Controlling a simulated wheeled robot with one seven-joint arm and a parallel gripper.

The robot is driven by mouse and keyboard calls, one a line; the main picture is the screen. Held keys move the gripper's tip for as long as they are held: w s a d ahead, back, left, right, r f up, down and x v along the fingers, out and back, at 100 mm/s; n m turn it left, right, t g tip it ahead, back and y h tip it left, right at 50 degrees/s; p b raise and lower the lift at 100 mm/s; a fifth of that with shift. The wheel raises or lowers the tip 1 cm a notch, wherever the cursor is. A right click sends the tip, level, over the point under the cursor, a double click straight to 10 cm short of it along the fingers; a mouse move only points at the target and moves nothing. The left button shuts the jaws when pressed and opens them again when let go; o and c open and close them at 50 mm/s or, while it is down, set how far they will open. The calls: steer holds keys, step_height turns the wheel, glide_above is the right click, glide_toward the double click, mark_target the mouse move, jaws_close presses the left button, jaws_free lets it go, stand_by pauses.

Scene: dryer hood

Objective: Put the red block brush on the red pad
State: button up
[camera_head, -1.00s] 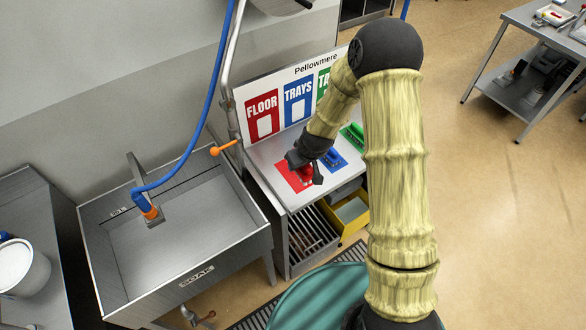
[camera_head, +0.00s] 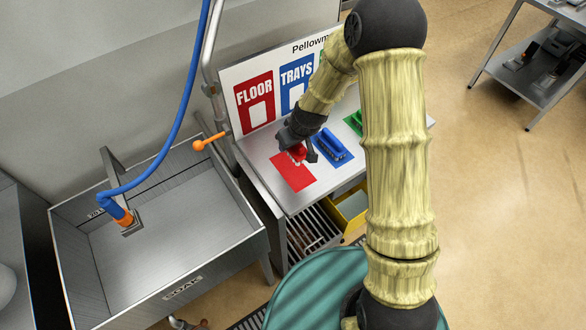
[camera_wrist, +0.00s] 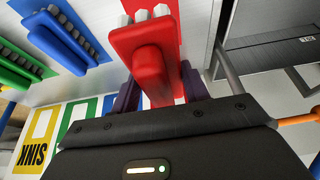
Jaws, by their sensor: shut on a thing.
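The red block brush (camera_head: 297,154) is between the fingers of my gripper (camera_head: 299,149), over the back part of the red pad (camera_head: 292,178). In the wrist view the red brush (camera_wrist: 150,62) sits between my two dark fingers, its pale bristles facing away from the camera. The red pad (camera_wrist: 172,12) shows behind it there. My gripper is shut on the brush. The front of the pad is bare. I cannot tell whether the bristles touch the pad.
A blue brush (camera_head: 328,143) lies on a blue pad just right of the red pad, with a green brush (camera_head: 358,118) beyond. A sign board (camera_head: 254,100) stands behind. The sink (camera_head: 165,235) with its orange-handled lever (camera_head: 210,141) is to the left.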

steer(key=shift+s+r, duration=0.15)
steer(key=shift+s, duration=0.05)
steer(key=p, duration=0.2)
glide_above(289, 165)
steer(key=d, duration=0.1)
steer(key=f, duration=0.3)
steer(key=s+f, duration=0.1)
steer(key=f, duration=0.1)
steer(key=shift+f, duration=0.25)
steer(key=shift+a+f, duration=0.1)
steer(key=shift+f, duration=0.15)
steer(key=shift+s, duration=0.2)
steer(key=shift+w+f, duration=0.1)
steer(key=shift+f, duration=0.2)
step_height(289, 165, down, 3)
steer(key=shift+r+p, duration=0.15)
steer(key=shift+p, duration=0.5)
steer(key=shift+f, duration=0.45)
